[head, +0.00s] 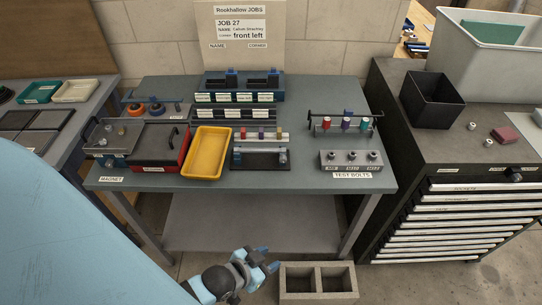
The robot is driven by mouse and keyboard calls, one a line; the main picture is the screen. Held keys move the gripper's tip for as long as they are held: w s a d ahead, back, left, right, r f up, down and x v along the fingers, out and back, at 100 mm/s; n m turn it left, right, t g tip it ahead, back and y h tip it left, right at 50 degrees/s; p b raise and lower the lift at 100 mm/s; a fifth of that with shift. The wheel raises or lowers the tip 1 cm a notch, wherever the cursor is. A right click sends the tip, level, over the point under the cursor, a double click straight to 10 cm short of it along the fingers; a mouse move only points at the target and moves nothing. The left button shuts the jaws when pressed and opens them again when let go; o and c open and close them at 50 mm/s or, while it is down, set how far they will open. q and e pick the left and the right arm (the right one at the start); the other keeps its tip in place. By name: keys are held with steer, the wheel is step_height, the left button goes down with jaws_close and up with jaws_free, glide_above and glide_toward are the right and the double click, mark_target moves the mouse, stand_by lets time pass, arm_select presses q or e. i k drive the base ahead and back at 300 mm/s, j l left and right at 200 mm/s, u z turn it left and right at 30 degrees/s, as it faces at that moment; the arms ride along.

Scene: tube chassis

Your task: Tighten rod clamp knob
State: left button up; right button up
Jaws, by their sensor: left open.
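No part can be surely told as the rod clamp knob at this size. A stand with a dark horizontal rod and coloured knobs (346,123) is at the right of the grey workbench (230,179). A smaller fixture (261,160) with a dark base and a row of small coloured pieces is at the bench's middle. My left gripper (265,265) is low in front of the bench, below its top, open and apart from everything on it. I see nothing between its fingers. My right gripper is out of view.
A yellow tray (188,170), a red box (143,164) and a grey block with test bolts (351,161) stand on the bench. A divided crate (318,296) is on the floor beside my left gripper. A drawer cabinet (455,215) stands right.

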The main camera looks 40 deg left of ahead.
mark_target(282, 158)
steer(key=j, duration=0.65)
steer(key=k+j, duration=0.15)
steer(key=j, duration=1.1)
steer(key=k+z, duration=0.05)
